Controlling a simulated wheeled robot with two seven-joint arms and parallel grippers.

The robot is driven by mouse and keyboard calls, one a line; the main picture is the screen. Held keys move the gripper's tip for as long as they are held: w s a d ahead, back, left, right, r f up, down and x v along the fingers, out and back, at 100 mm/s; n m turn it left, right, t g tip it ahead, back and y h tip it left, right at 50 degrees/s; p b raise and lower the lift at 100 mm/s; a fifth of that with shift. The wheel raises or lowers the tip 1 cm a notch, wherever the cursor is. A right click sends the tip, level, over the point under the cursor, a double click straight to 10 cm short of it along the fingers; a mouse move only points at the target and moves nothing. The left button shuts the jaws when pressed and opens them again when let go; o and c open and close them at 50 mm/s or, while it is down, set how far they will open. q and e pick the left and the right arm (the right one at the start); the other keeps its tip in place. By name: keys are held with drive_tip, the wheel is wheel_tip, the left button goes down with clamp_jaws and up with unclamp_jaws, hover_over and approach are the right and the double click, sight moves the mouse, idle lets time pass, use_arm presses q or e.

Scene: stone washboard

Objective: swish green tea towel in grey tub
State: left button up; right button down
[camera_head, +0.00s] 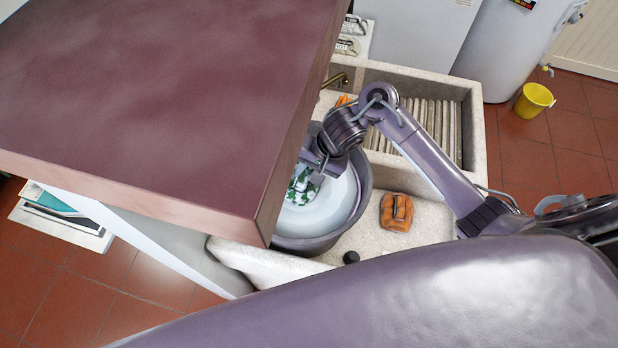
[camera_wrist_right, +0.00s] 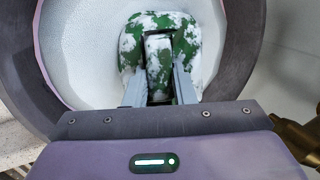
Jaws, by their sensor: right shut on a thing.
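The grey tub (camera_head: 364,183) stands in the stone sink and holds whitish, sudsy water (camera_head: 327,211). The green tea towel (camera_head: 299,189) lies in the tub, with white patches of foam on it. My right gripper (camera_head: 316,180) reaches down into the tub and is shut on the towel. In the right wrist view the towel (camera_wrist_right: 203,45) bunches around the fingertips of my right gripper (camera_wrist_right: 159,75), inside the tub's dark rim (camera_wrist_right: 240,40). The left part of the tub is hidden by the cabinet top in the head view. My left gripper is not in view.
A large maroon-topped cabinet (camera_head: 150,90) overhangs the tub's left side. The stone sink (camera_head: 470,82) has a ribbed washboard (camera_head: 440,125) at the back. An orange-brown object (camera_head: 396,212) lies right of the tub. A brass tap (camera_head: 337,80) is behind it. A yellow bucket (camera_head: 533,101) stands on the floor.

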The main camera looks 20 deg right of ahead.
drive_tip(key=c, duration=2.2)
unclamp_jaws()
wheel_tip(320, 180, up, 9)
drive_tip(key=shift+s+d+r, duration=0.1)
drive_tip(key=shift+s, duration=0.05)
drive_tip(key=c, duration=2.2)
unclamp_jaws()
drive_tip(key=c, duration=2.2)
unclamp_jaws()
drive_tip(key=shift+s, duration=0.1)
